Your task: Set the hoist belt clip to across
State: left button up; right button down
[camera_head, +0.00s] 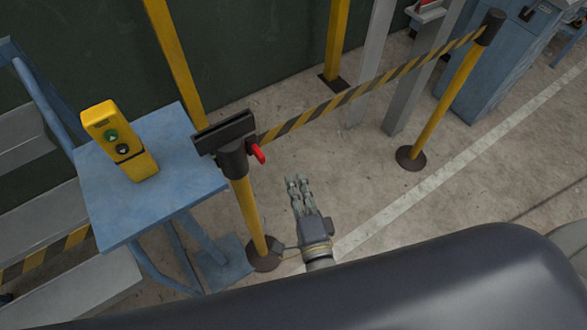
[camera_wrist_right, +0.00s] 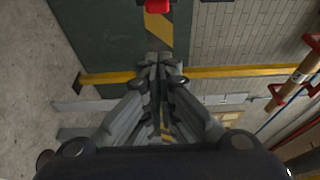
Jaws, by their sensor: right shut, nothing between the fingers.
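The near yellow belt post (camera_head: 249,215) has a black head (camera_head: 232,157) with a red clip lever (camera_head: 258,153) sticking out at its right side. The yellow-and-black belt (camera_head: 370,86) runs from this head to the far post (camera_head: 443,103). My right gripper (camera_head: 298,181) is shut and empty, below and right of the red lever and apart from it. In the right wrist view its shut fingers (camera_wrist_right: 156,62) point toward a red part (camera_wrist_right: 157,5) at the top edge, with striped belt (camera_wrist_right: 159,30) just below it. My left gripper is not in view.
A blue stand (camera_head: 205,178) left of the near post bears a yellow two-button control box (camera_head: 119,141). Yellow uprights (camera_head: 176,58) and grey columns (camera_head: 370,60) stand behind. A blue cabinet (camera_head: 490,75) is at the back right. Concrete floor right of my gripper is open.

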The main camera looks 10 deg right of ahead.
jog(key=shift+s+d, duration=0.3)
jog(key=shift+s, duration=0.55)
jog(key=s+f+n+g+y, duration=0.1)
jog(key=s+f+n+g, duration=0.25)
jog(key=f, duration=0.75)
jog(key=s+f+n+g+y, duration=0.1)
jog(key=s+f+n+g, duration=0.3)
jog(key=f, duration=0.6)
jog(key=s+f+n+g+y, duration=0.1)
jog(key=s+f+n, duration=0.3)
jog(key=f, duration=0.7)
jog(key=s+d+f+n+g+h, duration=0.1)
jog(key=s+d+f+n+g, duration=0.3)
jog(key=s+d+f, duration=0.3)
jog(key=s+d+f+n+g+h, duration=0.2)
jog(key=s+d+f+n+g, duration=0.2)
jog(key=s+d+f, duration=0.3)
jog(key=s+f+n, duration=0.1)
jog(key=s, duration=0.4)
jog(key=shift+s+f+b, duration=0.15)
jog(key=shift+b, duration=0.2)
